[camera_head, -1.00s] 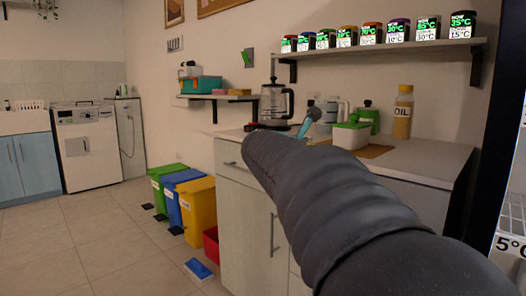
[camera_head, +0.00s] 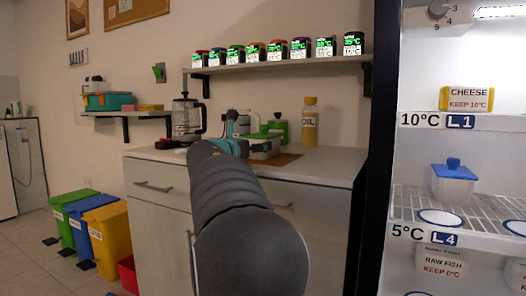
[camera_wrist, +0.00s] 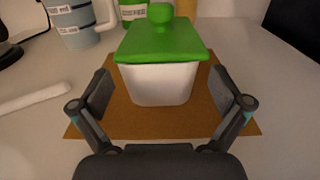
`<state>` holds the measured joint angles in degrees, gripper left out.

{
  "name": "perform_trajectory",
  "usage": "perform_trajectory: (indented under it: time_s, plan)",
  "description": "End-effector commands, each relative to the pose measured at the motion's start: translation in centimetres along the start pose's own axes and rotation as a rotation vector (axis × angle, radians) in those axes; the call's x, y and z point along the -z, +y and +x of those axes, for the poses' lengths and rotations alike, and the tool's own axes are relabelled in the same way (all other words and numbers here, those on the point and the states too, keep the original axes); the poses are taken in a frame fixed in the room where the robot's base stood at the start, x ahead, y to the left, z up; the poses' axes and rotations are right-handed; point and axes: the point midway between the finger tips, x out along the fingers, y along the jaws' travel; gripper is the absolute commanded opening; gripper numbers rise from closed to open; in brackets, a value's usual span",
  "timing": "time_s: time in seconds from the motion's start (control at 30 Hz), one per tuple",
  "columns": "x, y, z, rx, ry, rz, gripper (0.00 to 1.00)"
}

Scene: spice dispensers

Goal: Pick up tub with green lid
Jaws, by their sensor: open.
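The tub with the green lid (camera_wrist: 161,75) is white with a round green knob on top. It stands upright on a brown board (camera_wrist: 125,126) in the wrist view. In the head view the tub (camera_head: 262,147) is on the counter, partly hidden behind my arm. My gripper (camera_wrist: 165,100) is open and empty, with one finger to the left and one to the right of the tub's near side. A gap shows between each finger and the tub wall, so they do not appear to touch it.
A grey mug (camera_wrist: 77,22) stands left behind the tub and a white stick-like thing (camera_wrist: 35,98) lies at left. A green container (camera_head: 279,129) and an oil bottle (camera_head: 310,122) stand behind. An open fridge (camera_head: 450,124) is at right. Spice jars line the shelf (camera_head: 280,63).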

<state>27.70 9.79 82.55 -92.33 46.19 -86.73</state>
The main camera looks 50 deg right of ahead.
Motion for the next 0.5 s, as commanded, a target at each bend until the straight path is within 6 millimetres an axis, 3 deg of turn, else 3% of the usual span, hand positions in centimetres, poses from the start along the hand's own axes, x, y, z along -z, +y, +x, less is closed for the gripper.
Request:
perform_trajectory:
  time_s: [0.3,0.5]
  plan:
    - [0.2,0.2,4.2,0.002,0.002,0.000,1.00]
    - [0.1,0.2,5.0,0.000,0.001,0.001,1.00]
